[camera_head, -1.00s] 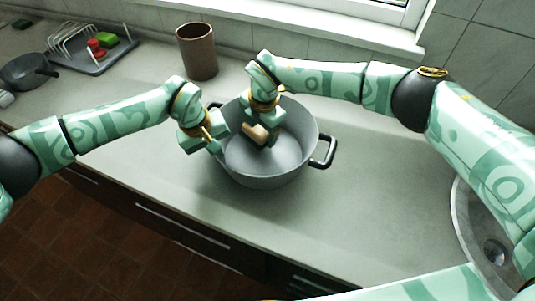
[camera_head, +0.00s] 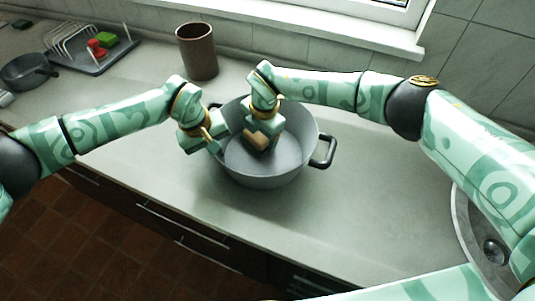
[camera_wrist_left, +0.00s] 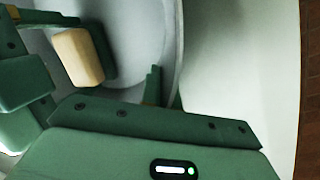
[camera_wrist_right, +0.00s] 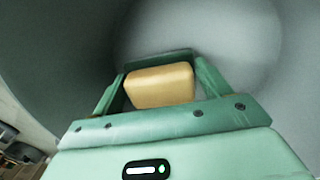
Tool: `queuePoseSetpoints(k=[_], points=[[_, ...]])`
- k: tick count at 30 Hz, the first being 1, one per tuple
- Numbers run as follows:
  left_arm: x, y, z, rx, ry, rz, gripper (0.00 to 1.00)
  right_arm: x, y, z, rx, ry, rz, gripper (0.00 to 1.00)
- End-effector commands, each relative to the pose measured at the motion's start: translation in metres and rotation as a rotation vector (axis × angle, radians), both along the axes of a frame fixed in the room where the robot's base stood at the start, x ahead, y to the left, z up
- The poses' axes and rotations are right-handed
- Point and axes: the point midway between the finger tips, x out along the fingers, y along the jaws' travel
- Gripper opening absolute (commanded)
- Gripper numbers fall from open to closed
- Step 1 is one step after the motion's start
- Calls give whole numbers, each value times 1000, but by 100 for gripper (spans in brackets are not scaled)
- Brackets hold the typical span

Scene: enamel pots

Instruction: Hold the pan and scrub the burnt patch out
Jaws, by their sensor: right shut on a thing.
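The pan (camera_head: 290,160) is a deep grey pot with black side handles, upright on the counter. My left gripper (camera_head: 212,140) is at its left rim. In the left wrist view one finger of my left gripper (camera_wrist_left: 152,85) is beside the pan's rim (camera_wrist_left: 177,60); I cannot tell whether it grips. My right gripper (camera_head: 258,138) is inside the pan, pointing down, shut on a tan scrubbing block (camera_head: 256,141). The block also shows between both fingers in the right wrist view (camera_wrist_right: 160,86). I cannot make out a burnt patch; the block and gripper cover part of the floor.
A brown cylindrical pot (camera_head: 197,52) stands behind the pan. A dish rack (camera_head: 75,45) with a red and a green item is at the back left, near a dark pan (camera_head: 27,72). A sink (camera_head: 465,215) is at the right. The counter (camera_head: 350,210) right of the pan is clear.

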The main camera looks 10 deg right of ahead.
Motion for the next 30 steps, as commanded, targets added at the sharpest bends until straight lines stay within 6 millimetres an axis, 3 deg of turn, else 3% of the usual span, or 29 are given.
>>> queuePoseSetpoints(k=[10, 18, 30], points=[[1, 0, 1, -1, -1, 0, 0, 0, -1, -6, 1, -1, 0, 48], [1, 0, 1, -1, -1, 0, 0, -8, -14, -7, 0, 0, 0, 48], [0, -1, 1, -2, -2, -2, 0, -1, 1, -11, 0, 1, 1, 48]])
